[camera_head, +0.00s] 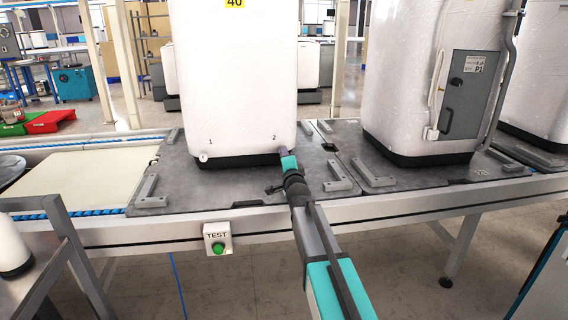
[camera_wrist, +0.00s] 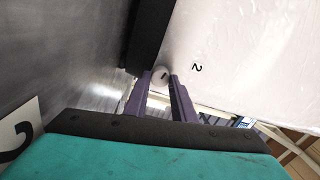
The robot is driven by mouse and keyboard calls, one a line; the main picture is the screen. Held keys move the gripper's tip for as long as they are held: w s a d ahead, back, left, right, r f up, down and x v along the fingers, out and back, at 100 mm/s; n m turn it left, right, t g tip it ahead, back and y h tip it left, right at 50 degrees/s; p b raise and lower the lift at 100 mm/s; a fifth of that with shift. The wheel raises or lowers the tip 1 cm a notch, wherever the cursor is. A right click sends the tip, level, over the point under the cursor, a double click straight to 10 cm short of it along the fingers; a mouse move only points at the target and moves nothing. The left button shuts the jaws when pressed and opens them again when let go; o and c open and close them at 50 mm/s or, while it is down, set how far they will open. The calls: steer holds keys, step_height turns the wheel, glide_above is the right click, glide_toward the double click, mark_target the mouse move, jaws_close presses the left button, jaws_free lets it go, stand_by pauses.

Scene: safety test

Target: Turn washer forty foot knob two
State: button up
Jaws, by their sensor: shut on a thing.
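The washer marked 40 (camera_head: 228,80) stands upright on a grey plate on the conveyor line. Near its lower front edge are the printed numbers 1 and 2. Foot knob one (camera_head: 203,157) shows as a small white round knob under the number 1. My gripper (camera_head: 285,152) reaches the lower right corner, just below the number 2, and hides foot knob two in the head view. In the wrist view, foot knob two (camera_wrist: 160,74) is a small white round knob between the purple fingertips of my gripper (camera_wrist: 160,82), which is shut on it.
Grey brackets (camera_head: 336,176) are fixed on the plates around the washer. A second washer (camera_head: 415,75) with a grey panel stands to the right. A green TEST button box (camera_head: 217,239) hangs on the conveyor's front rail. The floor in front is open.

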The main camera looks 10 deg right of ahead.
steer(key=shift+r+n+b, duration=0.3)
steer(key=shift+r+n, duration=0.1)
steer(key=shift+n, duration=0.2)
steer(key=o, duration=1.1)
steer(key=shift+r, duration=0.1)
steer(key=shift+c, duration=0.2)
steer(key=shift+f, duration=0.2)
steer(key=shift+s, duration=0.1)
steer(key=shift+s, duration=0.3)
steer(key=shift+s+f+p, duration=0.2)
steer(key=shift+s+p, duration=0.6)
steer(key=shift+s, duration=2.5)
steer(key=shift+s+f+p, duration=0.15)
steer(key=shift+s+p, duration=0.6)
steer(key=shift+s, duration=2.5)
steer(key=shift+s, duration=0.15)
